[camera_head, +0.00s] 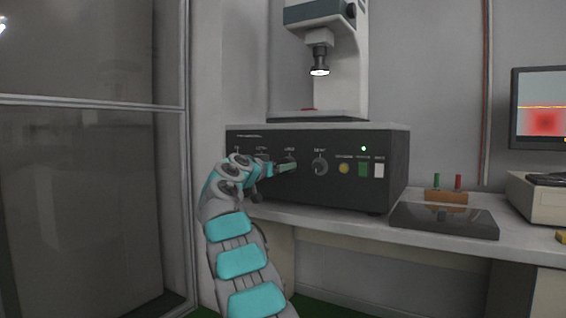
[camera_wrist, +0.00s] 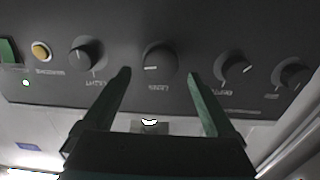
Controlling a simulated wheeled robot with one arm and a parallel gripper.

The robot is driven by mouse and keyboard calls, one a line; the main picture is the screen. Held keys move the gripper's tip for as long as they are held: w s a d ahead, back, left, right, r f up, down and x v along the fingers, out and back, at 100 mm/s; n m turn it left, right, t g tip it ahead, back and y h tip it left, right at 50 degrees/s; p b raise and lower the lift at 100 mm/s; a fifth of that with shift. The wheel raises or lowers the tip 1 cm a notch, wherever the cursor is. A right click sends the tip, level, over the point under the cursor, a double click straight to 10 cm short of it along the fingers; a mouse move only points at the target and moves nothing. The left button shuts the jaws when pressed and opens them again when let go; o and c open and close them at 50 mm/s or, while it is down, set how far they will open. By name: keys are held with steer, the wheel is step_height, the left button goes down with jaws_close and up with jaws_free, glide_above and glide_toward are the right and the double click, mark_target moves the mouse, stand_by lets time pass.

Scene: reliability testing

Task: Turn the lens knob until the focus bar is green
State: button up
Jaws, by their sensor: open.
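The black panel of the instrument box (camera_head: 260,180) carries a row of round knobs. My gripper (camera_head: 284,167) is open in front of the panel, its green fingers pointing at it. In the wrist view, which is upside down, my gripper (camera_wrist: 159,76) has one finger on each side of a dark knob (camera_wrist: 160,58) with a pale pointer mark. Its label looks like LENS but is blurred. Contact with the knob cannot be told.
Neighbouring knobs (camera_wrist: 87,54) and (camera_wrist: 235,67) flank the middle one closely. Right of the panel's right knob (camera_head: 320,166) are a yellow button (camera_head: 344,168), a green switch (camera_head: 363,169) and a white switch (camera_head: 379,170). A microscope (camera_head: 325,40) stands on top; a dark tray (camera_head: 443,222) lies right.

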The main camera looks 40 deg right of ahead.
steer(key=shift+p+x, duration=0.7)
steer(key=shift+x, duration=0.65)
steer(key=c, duration=1.4)
steer(key=shift+o, duration=0.2)
steer(key=shift+n, duration=0.4)
steer(key=shift+w+a+f+n+p, duration=0.1)
steer(key=shift+n+p, duration=2.2)
steer(key=shift+n, duration=1.55)
steer(key=shift+w+d+f+n+p, duration=0.15)
steer(key=shift+n+p, duration=2.2)
steer(key=shift+n, duration=1.45)
steer(key=shift+a+f+n+p, duration=0.15)
steer(key=shift+n+p, duration=2.15)
steer(key=shift+n, duration=1.55)
